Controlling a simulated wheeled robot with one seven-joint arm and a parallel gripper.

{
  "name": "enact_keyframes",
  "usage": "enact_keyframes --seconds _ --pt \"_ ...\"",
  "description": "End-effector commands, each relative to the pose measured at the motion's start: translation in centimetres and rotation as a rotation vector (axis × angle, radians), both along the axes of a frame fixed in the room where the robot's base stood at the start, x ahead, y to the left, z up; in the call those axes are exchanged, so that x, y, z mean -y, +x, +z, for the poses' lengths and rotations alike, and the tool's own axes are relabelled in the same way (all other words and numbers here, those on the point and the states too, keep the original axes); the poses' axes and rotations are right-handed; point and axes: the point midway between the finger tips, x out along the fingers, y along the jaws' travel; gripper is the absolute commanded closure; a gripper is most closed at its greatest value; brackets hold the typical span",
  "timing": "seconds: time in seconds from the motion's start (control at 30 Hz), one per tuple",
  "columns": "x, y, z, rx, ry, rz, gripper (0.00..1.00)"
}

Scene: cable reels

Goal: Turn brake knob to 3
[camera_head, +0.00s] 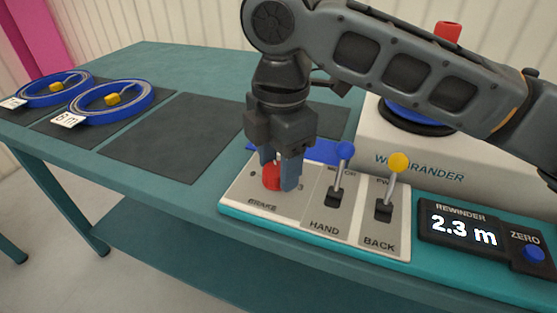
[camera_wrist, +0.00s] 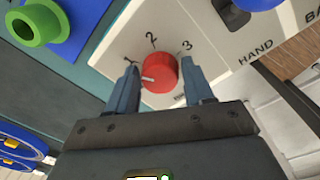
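The red brake knob (camera_head: 270,178) sits on the pale BRAKE panel (camera_head: 240,192) and is partly hidden by my gripper in the head view. In the wrist view the knob (camera_wrist: 160,75) has a white pointer mark on its left side, near the 1. The 2 and the 3 (camera_wrist: 187,45) lie above it and to its upper right. My gripper (camera_head: 279,174) points down over the knob. Its fingers (camera_wrist: 159,68) stand on either side of the knob with a visible gap at the left; the right finger is close to it. I cannot tell whether that finger touches.
The HAND lever with blue ball (camera_head: 345,149) and BACK lever with yellow ball (camera_head: 399,162) stand just right of the knob. The rewinder display (camera_head: 462,225) reads 2.3 m. Blue cable coils (camera_head: 112,98) lie on dark mats at the left.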

Motion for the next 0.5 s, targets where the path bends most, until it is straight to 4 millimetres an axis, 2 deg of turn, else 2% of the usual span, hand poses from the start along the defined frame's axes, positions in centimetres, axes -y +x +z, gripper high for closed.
enact_keyframes --seconds 0.03,0.4,0.5 --pt "-0.01 -0.01 0.0 0.0 0.0 0.0 0.53" --pt "-0.01 -0.02 0.01 0.0 0.0 0.0 0.87" --pt "-0.01 -0.03 0.04 -0.001 0.0 -0.002 0.87"
